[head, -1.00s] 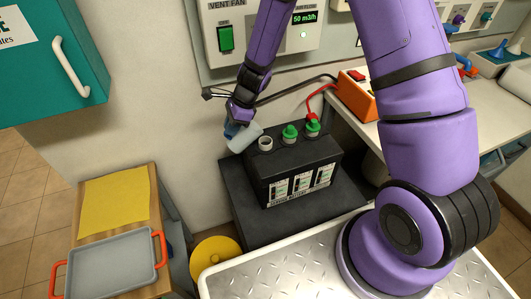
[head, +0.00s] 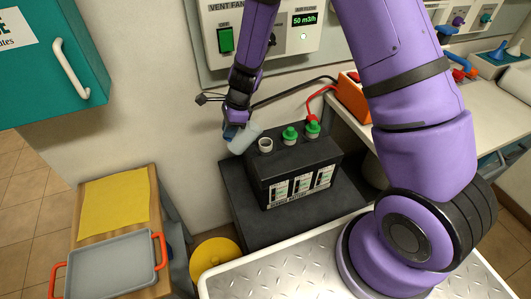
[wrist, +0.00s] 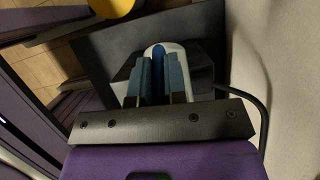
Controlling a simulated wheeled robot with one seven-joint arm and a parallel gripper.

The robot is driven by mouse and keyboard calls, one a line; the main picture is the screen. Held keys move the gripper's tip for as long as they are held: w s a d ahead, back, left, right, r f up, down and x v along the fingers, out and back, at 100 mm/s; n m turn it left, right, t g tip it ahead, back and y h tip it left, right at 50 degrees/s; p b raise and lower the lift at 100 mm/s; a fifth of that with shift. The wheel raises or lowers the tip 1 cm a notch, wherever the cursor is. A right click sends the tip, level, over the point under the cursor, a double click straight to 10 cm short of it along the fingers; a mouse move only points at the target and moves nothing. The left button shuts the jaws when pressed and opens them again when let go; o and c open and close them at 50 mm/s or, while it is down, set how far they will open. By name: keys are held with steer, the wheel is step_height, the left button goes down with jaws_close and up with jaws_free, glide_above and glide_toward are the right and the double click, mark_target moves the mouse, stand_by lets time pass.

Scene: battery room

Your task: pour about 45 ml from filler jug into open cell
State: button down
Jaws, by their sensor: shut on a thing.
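The filler jug (head: 244,139) is a pale translucent vessel, tilted beside the left end of the battery. My gripper (head: 234,127) is shut on it; in the wrist view the blue finger pads (wrist: 160,82) close on the jug (wrist: 165,49). The black battery (head: 292,173) stands on a dark stand. Its leftmost cell, the open cell (head: 265,144), shows a pale uncapped neck. The other two cells have green caps (head: 290,133). The jug's lower right end is close to the open neck. I cannot tell whether liquid flows.
An orange charger (head: 355,95) with red and black leads stands behind the battery on the right. A grey tray (head: 112,265) and yellow cloth (head: 114,203) lie on a wooden top at left. A teal cabinet (head: 45,60) hangs at upper left. The vent fan panel (head: 285,30) is behind my arm.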

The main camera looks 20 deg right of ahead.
steer(key=shift+a+h, duration=0.2)
steer(key=shift+h, duration=0.1)
steer(key=shift+a, duration=0.1)
steer(key=shift+w+a+f+h+b, duration=0.1)
steer(key=shift+a+f+h+b, duration=0.65)
steer(key=shift+h+b, duration=0.15)
steer(key=a+f+h+b, duration=0.3)
steer(key=f+h, duration=0.2)
steer(key=f, duration=0.2)
steer(key=shift+w+a+f+g+h, duration=0.15)
steer(key=shift+a+f+g+h, duration=0.15)
steer(key=shift+a+f, duration=0.1)
steer(key=shift+r, duration=0.1)
stand_by(0.7)
steer(key=shift+r, duration=2.35)
